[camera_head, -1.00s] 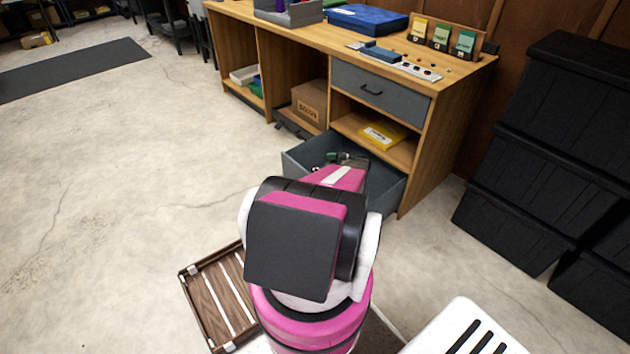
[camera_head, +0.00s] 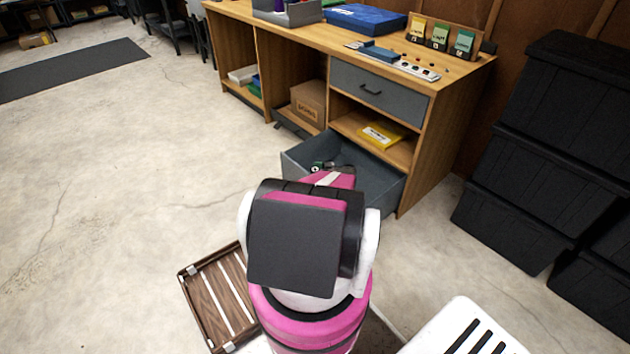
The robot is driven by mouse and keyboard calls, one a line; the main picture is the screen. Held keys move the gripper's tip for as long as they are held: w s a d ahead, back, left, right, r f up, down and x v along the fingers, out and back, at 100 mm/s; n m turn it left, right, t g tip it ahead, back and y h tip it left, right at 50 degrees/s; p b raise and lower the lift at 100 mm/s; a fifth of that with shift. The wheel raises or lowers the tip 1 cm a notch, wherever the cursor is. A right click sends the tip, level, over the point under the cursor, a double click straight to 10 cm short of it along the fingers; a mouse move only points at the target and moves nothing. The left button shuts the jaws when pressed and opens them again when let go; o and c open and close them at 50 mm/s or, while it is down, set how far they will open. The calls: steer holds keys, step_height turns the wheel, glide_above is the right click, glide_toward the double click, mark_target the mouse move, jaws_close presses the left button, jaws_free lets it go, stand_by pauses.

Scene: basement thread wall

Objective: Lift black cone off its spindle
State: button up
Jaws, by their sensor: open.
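I cannot make out a black cone or its spindle in the head view. My arm reaches forward over the open grey drawer (camera_head: 297,166) of the wooden workbench (camera_head: 436,131). My gripper (camera_head: 341,168) shows only as a small dark shape at the arm's far end, over or inside the drawer. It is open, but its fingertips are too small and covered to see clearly. Small dark and green shapes lie at the drawer's back left. My own arm hides much of the drawer's inside.
A closed grey drawer (camera_head: 378,92) sits above a shelf with a yellow packet (camera_head: 382,134). A cardboard box (camera_head: 308,101) stands left of it. Black crates (camera_head: 560,105) are stacked at the right. A brown slatted tray (camera_head: 198,312) is at lower left.

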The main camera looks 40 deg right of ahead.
steer(key=shift+w+a, duration=0.35)
steer(key=shift+a, duration=0.05)
steer(key=c, duration=1.3)
steer(key=shift+r, duration=0.15)
